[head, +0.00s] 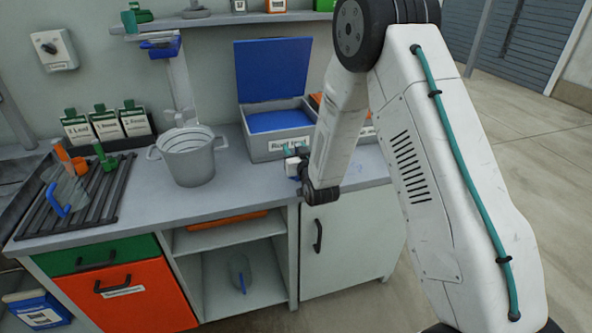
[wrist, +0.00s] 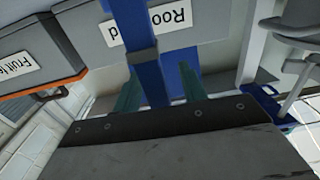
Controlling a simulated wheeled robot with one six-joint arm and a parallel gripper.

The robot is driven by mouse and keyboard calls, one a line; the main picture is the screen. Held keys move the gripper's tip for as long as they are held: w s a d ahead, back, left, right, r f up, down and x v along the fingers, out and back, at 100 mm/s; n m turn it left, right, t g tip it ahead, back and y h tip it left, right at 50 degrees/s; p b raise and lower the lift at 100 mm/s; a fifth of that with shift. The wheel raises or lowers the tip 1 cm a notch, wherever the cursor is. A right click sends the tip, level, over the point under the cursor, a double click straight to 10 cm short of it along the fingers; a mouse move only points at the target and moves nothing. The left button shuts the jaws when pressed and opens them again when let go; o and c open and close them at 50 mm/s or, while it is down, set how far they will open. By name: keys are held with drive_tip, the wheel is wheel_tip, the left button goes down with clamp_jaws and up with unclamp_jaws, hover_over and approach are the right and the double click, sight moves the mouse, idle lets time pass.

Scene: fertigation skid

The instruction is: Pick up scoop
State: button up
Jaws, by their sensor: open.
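My gripper (head: 291,150) is in front of the grey box (head: 262,147) with a raised blue lid; my arm partly hides it. In the wrist view my gripper (wrist: 160,88) is open, its two teal fingers apart. A blue strip (wrist: 150,82) runs between the fingers, nearer the left one, across the box's upside-down label. It may be a scoop handle, but I cannot tell for sure. On the dark rack, a clear tool with a blue handle (head: 57,198) lies at the left. Another clear, blue-handled item (head: 240,272) is in the lower cabinet.
A grey bucket (head: 188,160) stands on the counter left of the box. Labelled packets (head: 106,124) stand in a holder behind the rack (head: 110,190). An orange-trimmed box (wrist: 35,62) sits beside the grey box. The counter front between bucket and gripper is clear.

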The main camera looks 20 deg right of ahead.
clamp_jaws()
